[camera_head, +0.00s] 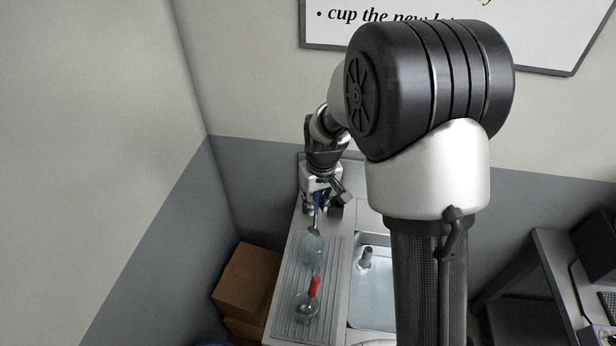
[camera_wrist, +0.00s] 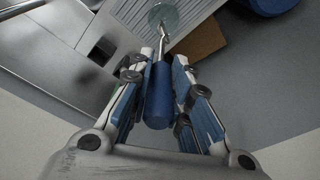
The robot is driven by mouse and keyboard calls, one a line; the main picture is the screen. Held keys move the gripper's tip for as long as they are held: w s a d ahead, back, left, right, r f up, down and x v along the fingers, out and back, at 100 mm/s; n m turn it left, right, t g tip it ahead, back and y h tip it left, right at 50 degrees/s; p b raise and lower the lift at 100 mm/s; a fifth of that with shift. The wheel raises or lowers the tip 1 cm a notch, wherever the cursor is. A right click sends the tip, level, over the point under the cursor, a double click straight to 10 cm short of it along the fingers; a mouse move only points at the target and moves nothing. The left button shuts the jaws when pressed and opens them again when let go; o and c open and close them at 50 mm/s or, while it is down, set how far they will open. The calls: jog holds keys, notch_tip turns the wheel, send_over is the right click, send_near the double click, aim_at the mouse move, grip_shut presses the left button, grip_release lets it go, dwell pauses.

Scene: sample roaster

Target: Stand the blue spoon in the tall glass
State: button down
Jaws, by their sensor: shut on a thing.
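My gripper (camera_head: 318,203) is shut on the blue spoon (camera_wrist: 158,97), holding it by its thick blue handle. In the wrist view the handle lies between the fingers of my gripper (camera_wrist: 164,58), and the metal stem points away toward a clear glass (camera_wrist: 160,12). In the head view the spoon's metal end (camera_head: 315,230) hangs downward at the upper rim of the clear glass (camera_head: 313,250). I cannot tell whether its tip is inside the glass or just above it. A second clear glass (camera_head: 304,308), nearer, holds a red-handled utensil (camera_head: 314,287).
Both glasses stand on a ribbed draining board (camera_head: 284,318). A metal sink (camera_head: 372,300) with a tap (camera_head: 367,257) is to the right. Cardboard boxes (camera_head: 246,277) sit to the left below the counter. A wall stands close behind the counter.

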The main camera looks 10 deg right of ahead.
jog(key=shift+r, duration=0.1)
jog(key=shift+s, duration=0.15)
jog(key=b, duration=1.3)
send_near(314, 253)
jog(key=w+f, duration=0.4)
jog(key=f, duration=0.1)
jog(key=shift+w+d+f, duration=0.2)
jog(key=shift+w+d, duration=0.1)
jog(key=shift+w, duration=0.05)
jog(key=c, duration=1.4)
grip_release()
jog(key=shift+r, duration=0.1)
